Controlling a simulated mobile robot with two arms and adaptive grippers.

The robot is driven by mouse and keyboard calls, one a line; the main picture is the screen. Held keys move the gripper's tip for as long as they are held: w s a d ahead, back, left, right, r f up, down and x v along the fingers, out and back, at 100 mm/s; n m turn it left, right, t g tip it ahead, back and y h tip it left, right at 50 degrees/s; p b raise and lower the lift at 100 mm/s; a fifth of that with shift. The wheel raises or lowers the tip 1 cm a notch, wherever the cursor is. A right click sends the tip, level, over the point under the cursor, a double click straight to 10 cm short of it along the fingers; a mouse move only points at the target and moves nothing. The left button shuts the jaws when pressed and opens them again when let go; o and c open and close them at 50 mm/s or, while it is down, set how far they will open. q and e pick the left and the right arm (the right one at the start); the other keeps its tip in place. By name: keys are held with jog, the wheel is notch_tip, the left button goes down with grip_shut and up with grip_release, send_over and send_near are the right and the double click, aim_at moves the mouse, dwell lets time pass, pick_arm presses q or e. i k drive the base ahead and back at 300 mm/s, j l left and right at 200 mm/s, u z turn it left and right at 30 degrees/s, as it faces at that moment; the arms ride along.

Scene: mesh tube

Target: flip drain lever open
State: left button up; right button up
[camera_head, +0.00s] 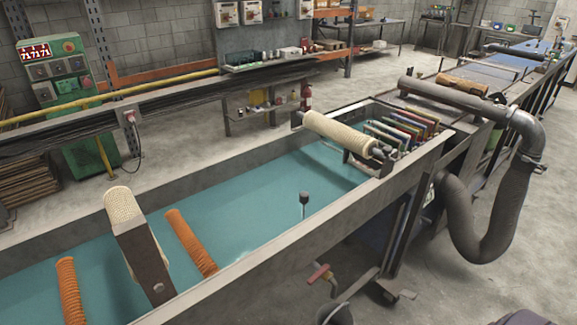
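The drain lever looks to be the short red handle (318,273) low on the outer side of the long trough, near the bottom centre of the head view. It sits on a small valve and pipe that bends down and to the right. It slants, with its left end lower. I cannot tell its open or shut position from here. The grey-walled trough (270,255) holds blue-green water (255,205). Neither gripper shows, and nothing touches the lever. A dark shape at the bottom right edge is too cut off to tell.
A bucket (335,314) stands below the valve, cut off by the bottom edge. A trough leg with a caster (384,292) is just right of it. A thick grey hose (490,225) hangs farther right. The concrete floor (450,295) at lower right is mostly clear.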

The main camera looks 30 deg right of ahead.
aim_at(325, 268)
jog(key=z, duration=1.25)
